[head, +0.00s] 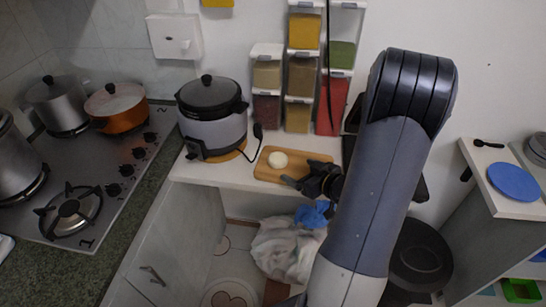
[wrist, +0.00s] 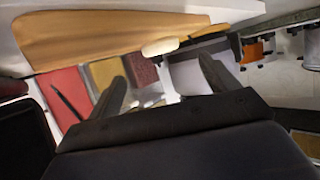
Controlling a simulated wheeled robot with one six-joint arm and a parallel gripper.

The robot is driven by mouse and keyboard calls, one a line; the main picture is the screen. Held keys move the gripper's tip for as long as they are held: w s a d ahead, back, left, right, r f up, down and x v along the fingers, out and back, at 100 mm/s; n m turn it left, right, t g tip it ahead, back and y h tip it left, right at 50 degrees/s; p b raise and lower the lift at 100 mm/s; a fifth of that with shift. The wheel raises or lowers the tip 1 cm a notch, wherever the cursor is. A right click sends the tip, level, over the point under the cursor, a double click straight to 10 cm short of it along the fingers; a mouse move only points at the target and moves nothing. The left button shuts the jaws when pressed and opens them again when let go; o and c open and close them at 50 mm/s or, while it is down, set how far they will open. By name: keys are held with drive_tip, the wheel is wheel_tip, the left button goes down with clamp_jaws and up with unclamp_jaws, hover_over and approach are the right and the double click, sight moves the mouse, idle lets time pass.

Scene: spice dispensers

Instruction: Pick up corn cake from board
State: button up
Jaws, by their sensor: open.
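The corn cake (head: 278,159), a small pale round piece, lies on the left part of the wooden board (head: 264,172) in the head view. In the wrist view the corn cake (wrist: 160,47) shows pale and flat at the edge of the board (wrist: 95,38), beyond the fingertips and between their lines. My gripper (head: 302,179) is at the board's front edge, right of and nearer than the corn cake, apart from it. Its two fingers (wrist: 163,78) are spread in the wrist view with nothing between them. My arm hides part of the counter to the right.
A rice cooker (head: 212,114) stands left of the board, with a black cord and plug (head: 257,132) beside it. Stacked spice dispensers (head: 302,78) stand behind the board. The stove (head: 85,185) holds several pots at left. A white bag (head: 285,248) lies below the counter.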

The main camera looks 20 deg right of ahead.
sight(280, 160)
drive_tip(key=x, duration=0.4)
drive_tip(key=shift+w, duration=0.3)
drive_tip(key=shift+r+p+x, duration=0.1)
drive_tip(key=shift+p+x, duration=0.25)
drive_tip(key=shift+x, duration=1)
drive_tip(key=shift+r+p+x, duration=0.15)
drive_tip(key=shift+p+x, duration=0.2)
drive_tip(key=shift+x, duration=1.05)
drive_tip(key=shift+w, duration=0.1)
drive_tip(key=c, duration=1.1)
